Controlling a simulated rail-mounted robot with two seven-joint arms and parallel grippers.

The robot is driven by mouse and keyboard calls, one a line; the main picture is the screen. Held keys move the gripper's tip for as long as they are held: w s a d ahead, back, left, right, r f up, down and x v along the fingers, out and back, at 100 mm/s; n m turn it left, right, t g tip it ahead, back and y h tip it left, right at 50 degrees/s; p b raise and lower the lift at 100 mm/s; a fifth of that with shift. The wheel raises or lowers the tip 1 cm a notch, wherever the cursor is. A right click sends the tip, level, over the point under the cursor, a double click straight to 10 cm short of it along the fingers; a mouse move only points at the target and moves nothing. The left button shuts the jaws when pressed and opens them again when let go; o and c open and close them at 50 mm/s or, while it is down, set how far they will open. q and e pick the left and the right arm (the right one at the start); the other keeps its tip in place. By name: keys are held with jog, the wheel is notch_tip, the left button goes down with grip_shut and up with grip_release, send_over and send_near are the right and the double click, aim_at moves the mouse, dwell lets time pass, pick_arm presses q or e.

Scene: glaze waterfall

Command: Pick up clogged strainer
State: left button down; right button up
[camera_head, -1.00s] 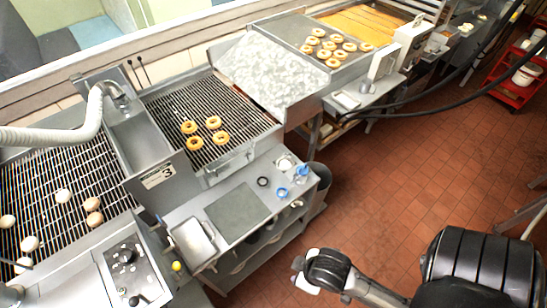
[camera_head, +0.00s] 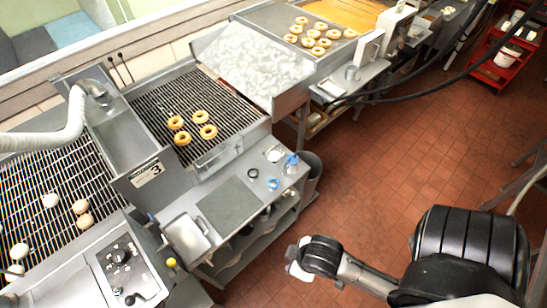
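I cannot pick out the strainer for certain; the small round items on the steel work table (camera_head: 178,207) are too small to tell. They are a pale round item (camera_head: 275,154), a dark ring (camera_head: 253,173) and a blue ring (camera_head: 273,184), near the table's right end. My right gripper (camera_head: 294,262) is over the red tiled floor, in front of the table and apart from it. Its fingers are too unclear to tell open from shut, and I see nothing held. My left gripper is not in view.
A blue bottle (camera_head: 291,164), a dark grey mat (camera_head: 229,203) and a metal pan (camera_head: 186,237) are on the table. A grey bin (camera_head: 311,178) stands at its right end. Donuts (camera_head: 199,116) lie on the wire rack behind. The tiled floor (camera_head: 400,170) is open to the right.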

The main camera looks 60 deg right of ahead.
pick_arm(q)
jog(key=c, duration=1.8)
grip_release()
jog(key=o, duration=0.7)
